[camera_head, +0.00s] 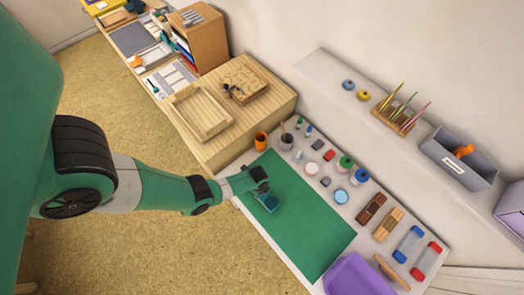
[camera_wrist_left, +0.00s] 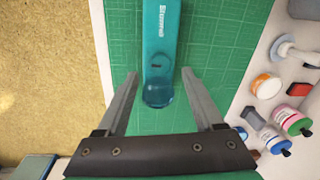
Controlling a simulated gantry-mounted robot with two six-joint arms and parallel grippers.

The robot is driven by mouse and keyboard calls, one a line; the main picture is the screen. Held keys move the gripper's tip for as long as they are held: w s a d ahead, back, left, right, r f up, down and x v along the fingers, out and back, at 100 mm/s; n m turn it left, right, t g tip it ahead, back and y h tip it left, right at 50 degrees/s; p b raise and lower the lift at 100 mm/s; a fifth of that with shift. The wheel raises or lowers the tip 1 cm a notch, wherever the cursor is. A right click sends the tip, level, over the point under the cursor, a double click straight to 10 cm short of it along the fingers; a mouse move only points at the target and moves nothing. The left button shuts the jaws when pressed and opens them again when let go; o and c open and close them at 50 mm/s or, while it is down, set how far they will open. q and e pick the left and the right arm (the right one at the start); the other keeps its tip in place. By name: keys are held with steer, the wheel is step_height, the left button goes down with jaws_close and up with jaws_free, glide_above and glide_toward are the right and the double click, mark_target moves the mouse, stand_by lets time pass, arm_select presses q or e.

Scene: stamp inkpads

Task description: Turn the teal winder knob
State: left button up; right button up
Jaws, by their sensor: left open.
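A long teal tool (camera_wrist_left: 160,35) with white lettering lies on the green cutting mat (camera_wrist_left: 225,65). Its near end is a rounded, glossy teal part (camera_wrist_left: 158,95); I cannot tell whether this is the winder knob. In the head view the teal tool (camera_head: 271,204) is small and partly hidden by my gripper. My left gripper (camera_wrist_left: 160,74) is open, with one finger on each side of the tool's near end in the picture. Gaps show on both sides, and nothing is held. In the head view it is over the mat's upper left part (camera_head: 262,187). My right gripper is not in view.
Ink bottles, inkpads and stamps line the mat's right side, including a red inkpad (camera_head: 329,155) and a blue-lidded jar (camera_head: 341,196). An orange cup (camera_head: 260,141) stands at the mat's top corner. A purple tray (camera_head: 340,275) is at the bottom. The lower mat is clear.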

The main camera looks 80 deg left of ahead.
arm_select(q)
steer(key=f+b, duration=0.1)
steer(key=f, duration=0.1)
steer(key=f+b, duration=0.1)
steer(key=f, duration=0.1)
steer(key=shift+w+a+f, duration=0.1)
steer(key=shift+w, duration=0.1)
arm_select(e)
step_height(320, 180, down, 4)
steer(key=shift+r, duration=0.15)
arm_select(q)
jaws_close()
